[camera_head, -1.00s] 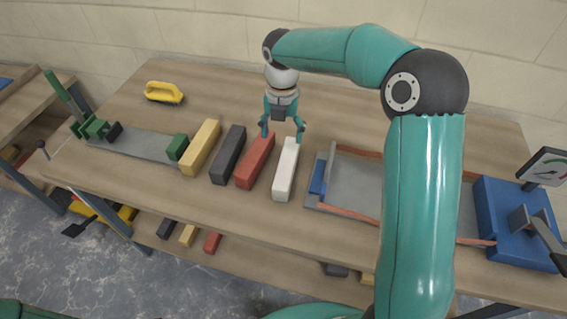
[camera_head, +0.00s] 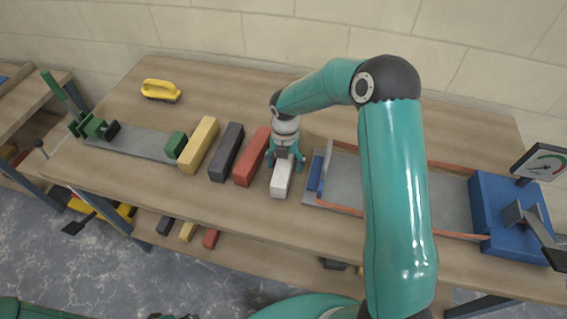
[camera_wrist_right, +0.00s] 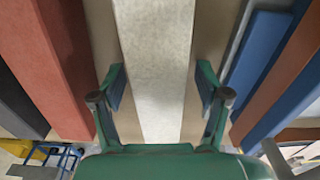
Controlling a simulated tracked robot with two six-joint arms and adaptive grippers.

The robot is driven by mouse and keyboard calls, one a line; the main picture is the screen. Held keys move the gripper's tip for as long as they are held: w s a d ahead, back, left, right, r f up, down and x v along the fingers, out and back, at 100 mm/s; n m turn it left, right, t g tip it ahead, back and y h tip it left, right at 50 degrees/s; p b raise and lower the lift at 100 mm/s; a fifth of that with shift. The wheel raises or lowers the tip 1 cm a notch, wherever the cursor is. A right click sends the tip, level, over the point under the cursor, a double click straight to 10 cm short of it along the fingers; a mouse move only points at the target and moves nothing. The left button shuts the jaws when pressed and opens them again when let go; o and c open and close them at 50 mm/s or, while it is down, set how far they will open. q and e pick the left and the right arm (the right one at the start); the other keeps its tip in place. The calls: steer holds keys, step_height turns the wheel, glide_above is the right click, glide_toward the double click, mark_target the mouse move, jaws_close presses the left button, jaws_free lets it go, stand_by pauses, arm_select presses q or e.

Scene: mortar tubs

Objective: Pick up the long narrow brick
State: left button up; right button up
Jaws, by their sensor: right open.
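The white brick (camera_head: 280,189), long and narrow, lies on the workbench as the rightmost of a row of bricks. It also runs straight away from me through the middle of the right wrist view (camera_wrist_right: 158,60). My right gripper (camera_head: 286,166) is over the white brick, fingers pointing down. In the right wrist view the open fingers (camera_wrist_right: 161,88) stand on either side of it, with gaps visible on both sides. The gripper hides the brick's far part in the head view. My left gripper does not show.
A red brick (camera_head: 248,165) lies close left, then a dark grey brick (camera_head: 227,153) and a yellow one (camera_head: 199,145). A grey tray with a blue block (camera_head: 314,172) and copper-coloured rails is close right.

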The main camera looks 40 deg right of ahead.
steer(key=shift+f, duration=0.35)
jaws_close()
steer(key=shift+w+r, duration=0.1)
steer(key=shift+r, duration=0.15)
